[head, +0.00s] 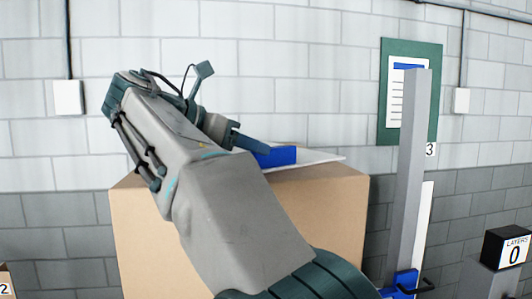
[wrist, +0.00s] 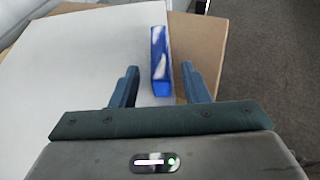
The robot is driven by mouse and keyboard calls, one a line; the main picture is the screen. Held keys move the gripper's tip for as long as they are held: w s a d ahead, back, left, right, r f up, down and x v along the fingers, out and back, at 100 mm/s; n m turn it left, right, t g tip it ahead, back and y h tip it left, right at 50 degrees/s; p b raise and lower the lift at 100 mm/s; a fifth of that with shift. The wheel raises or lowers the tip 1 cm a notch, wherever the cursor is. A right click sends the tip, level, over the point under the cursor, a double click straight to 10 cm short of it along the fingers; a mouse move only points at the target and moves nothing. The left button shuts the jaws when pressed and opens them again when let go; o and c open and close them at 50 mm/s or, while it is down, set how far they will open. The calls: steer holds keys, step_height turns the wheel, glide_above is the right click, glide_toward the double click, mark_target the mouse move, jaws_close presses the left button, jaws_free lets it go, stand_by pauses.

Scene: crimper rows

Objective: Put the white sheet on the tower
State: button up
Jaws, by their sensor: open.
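The white sheet (head: 325,158) lies flat on top of a large brown cardboard stack (head: 320,215), which may be the tower. In the wrist view the sheet (wrist: 75,60) covers much of the brown top (wrist: 200,45), leaving cardboard bare at the right. A blue block (head: 276,157) stands on the sheet near its edge; it also shows in the wrist view (wrist: 161,65). I cannot tell whether it is fixed to the sheet. My gripper (head: 252,146) is open over the stack. In the wrist view its fingers (wrist: 160,80) are spread either side of the block, with gaps.
A tall grey post (head: 409,180) with a blue part (head: 403,283) at its foot stands right of the stack. A black box (head: 508,248) marked LAYERS 0 is at far right. A green board (head: 428,100) hangs on the wall behind. Floor (wrist: 275,80) shows beyond the stack's right edge.

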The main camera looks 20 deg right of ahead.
steer(key=v, duration=0.6)
steer(key=shift+a+r, duration=0.1)
steer(key=shift+a, duration=0.15)
